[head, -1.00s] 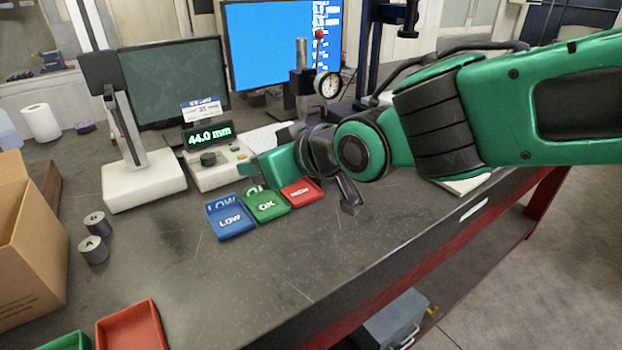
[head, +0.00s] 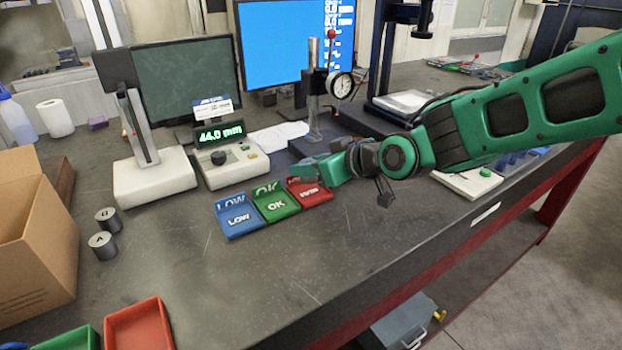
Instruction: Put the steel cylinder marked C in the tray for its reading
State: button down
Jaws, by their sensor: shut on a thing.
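My gripper (head: 312,171) is shut, low over the back of the red tray (head: 322,198), at the right end of the row. The thing between its fingers is hidden, and I cannot read a mark on it. The green OK tray (head: 291,212) and the blue LOW tray (head: 229,230) stand to the left. A steel cylinder marked A (head: 102,246) and another steel cylinder (head: 107,220), its mark hard to read, stand at the left. No cylinder marked C shows elsewhere. The gauge display (head: 222,133) reads 44.0 mm.
The gauge stand (head: 155,180) is left of the display box. A dial indicator stand (head: 315,120) rises close behind my gripper. A cardboard box (head: 38,240) is at the left. A larger red tray (head: 140,325) and green tray (head: 70,340) lie in front. The middle of the bench is clear.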

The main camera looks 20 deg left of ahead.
aim_at(312, 181)
jog(key=shift+f, duration=1.7)
jog(key=shift+f, duration=0.1)
jog(key=c, duration=1.3)
grip_release()
jog(key=shift+s+d+r, duration=0.2)
jog(key=shift+d+r, duration=0.15)
jog(key=shift+d, duration=0.05)
jog(key=v, duration=1.1)
jog(key=shift+d+f, duration=0.1)
